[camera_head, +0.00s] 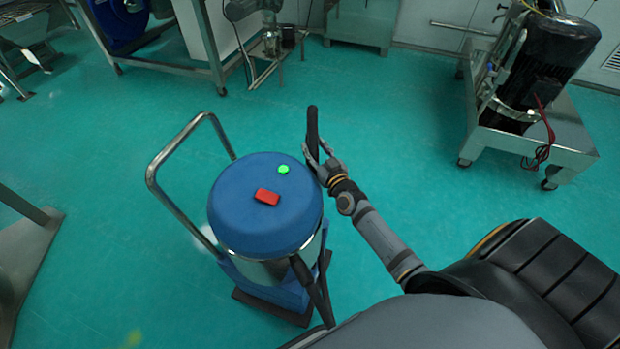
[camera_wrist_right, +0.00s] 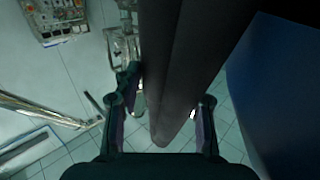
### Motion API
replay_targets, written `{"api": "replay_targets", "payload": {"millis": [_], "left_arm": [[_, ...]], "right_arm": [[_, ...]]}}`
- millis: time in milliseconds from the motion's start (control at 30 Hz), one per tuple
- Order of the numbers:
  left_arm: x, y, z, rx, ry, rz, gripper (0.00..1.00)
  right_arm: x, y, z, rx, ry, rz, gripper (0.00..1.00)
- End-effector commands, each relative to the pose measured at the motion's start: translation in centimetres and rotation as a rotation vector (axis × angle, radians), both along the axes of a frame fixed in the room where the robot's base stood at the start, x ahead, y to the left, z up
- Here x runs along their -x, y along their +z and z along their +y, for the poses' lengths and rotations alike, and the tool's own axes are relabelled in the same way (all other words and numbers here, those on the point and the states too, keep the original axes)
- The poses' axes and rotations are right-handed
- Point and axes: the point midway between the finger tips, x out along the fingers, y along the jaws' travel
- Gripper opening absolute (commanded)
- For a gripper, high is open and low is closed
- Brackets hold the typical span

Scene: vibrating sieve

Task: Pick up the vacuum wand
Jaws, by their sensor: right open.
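The black vacuum wand (camera_head: 312,125) stands upright beside the right side of the vacuum cleaner (camera_head: 262,205), which has a blue lid with a red and a green button. My right gripper (camera_head: 321,158) is at the wand, just below its top. In the right wrist view the wand (camera_wrist_right: 188,60) appears between the two parted fingers of my right gripper (camera_wrist_right: 168,90), with gaps showing beside it. The gripper is open around the wand. My left gripper is not in view.
The vacuum's metal push handle (camera_head: 158,170) rises on its left. A steel cart with a black motor (camera_head: 545,70) stands at the upper right. A steel-framed bench (camera_head: 170,70) stands at the back left. Green floor (camera_head: 400,130) between them is clear.

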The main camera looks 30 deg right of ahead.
Motion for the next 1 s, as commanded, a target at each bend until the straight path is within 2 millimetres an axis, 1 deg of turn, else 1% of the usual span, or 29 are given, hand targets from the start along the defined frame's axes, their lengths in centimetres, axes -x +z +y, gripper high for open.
{"api": "replay_targets", "payload": {"millis": [67,200,267,400,533,633,800,833,1000], "left_arm": [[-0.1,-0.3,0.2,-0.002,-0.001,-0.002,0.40],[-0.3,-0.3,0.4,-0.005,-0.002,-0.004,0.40],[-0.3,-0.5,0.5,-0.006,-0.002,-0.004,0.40],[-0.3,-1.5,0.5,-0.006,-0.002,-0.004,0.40],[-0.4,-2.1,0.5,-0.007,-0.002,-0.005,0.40],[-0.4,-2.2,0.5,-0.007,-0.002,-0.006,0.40],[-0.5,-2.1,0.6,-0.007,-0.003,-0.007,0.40],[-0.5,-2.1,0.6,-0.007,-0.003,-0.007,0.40],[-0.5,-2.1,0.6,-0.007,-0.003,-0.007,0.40]], "right_arm": [[-0.7,-0.1,-0.1,0.000,-0.001,0.000,0.41],[-1.0,-0.1,-0.1,0.000,0.000,0.001,0.41],[-1.5,-0.1,-0.1,0.000,0.000,0.000,0.41],[-4.0,-0.2,-0.2,-0.002,-0.001,-0.002,0.41],[-5.9,-0.3,-0.3,-0.002,-0.001,0.001,0.41],[-6.5,-0.1,-0.3,0.000,0.000,0.001,0.41],[-6.5,-0.1,-0.3,0.000,0.000,0.002,0.41],[-6.5,-0.1,-0.3,0.000,0.000,0.002,0.40],[-6.5,-0.1,-0.3,0.000,0.000,0.002,0.17]]}}
